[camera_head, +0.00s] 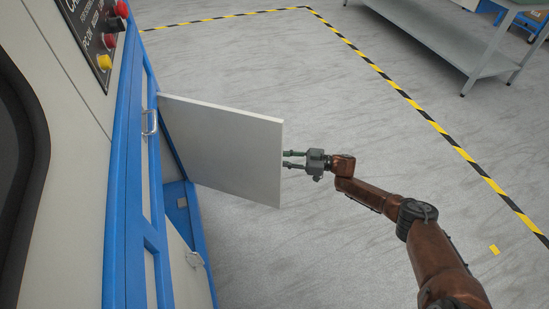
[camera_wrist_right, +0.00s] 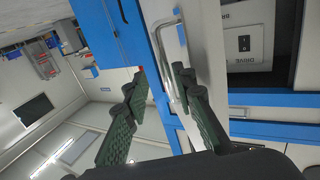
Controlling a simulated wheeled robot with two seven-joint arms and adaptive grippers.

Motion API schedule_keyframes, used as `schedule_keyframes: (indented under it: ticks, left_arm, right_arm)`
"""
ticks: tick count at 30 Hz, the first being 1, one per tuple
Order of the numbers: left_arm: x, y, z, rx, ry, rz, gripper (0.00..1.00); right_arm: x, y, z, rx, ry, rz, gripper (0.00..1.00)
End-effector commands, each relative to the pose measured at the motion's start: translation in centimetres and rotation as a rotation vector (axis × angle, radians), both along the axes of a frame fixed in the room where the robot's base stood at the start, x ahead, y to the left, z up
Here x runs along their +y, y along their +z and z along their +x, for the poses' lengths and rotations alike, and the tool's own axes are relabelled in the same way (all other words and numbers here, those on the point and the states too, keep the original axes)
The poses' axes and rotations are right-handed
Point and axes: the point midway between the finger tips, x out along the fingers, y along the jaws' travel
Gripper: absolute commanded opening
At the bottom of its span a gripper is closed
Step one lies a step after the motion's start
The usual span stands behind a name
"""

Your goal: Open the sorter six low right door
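A white door (camera_head: 222,145) on the sorter (camera_head: 132,190) stands swung open, jutting out to the right from the blue frame. My right gripper (camera_head: 286,159) is at the free edge of this door, its fingers apart and pointing left at it. In the right wrist view the two dark green fingers (camera_wrist_right: 158,80) are spread. A metal loop handle (camera_wrist_right: 168,62) shows near the tip of one finger; I cannot tell whether they touch. My left gripper is out of view.
Another handle (camera_head: 150,122) is on the sorter's front, below a panel with buttons (camera_head: 97,35). The grey floor right of the door is clear, with yellow-black tape (camera_head: 400,90) across it. A metal table (camera_head: 450,40) stands at the upper right.

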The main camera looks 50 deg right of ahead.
Motion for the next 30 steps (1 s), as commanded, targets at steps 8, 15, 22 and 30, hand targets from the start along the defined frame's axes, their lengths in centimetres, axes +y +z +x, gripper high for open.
schedule_keyframes:
  ticks: [8, 15, 22, 30]
  left_arm:
    - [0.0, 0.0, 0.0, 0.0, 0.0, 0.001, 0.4]
    - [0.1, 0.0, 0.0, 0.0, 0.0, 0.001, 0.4]
    - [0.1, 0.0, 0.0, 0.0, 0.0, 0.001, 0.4]
    - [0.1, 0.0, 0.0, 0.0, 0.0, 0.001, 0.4]
  right_arm:
    - [-3.3, -0.1, -4.8, 0.002, 0.0, -0.002, 0.25]
    - [-5.4, -0.1, -7.9, 0.002, 0.001, -0.001, 0.25]
    - [-6.0, -0.1, -8.8, 0.001, 0.0, -0.001, 0.25]
    - [-5.9, -0.3, -8.9, 0.003, 0.0, 0.001, 0.2]
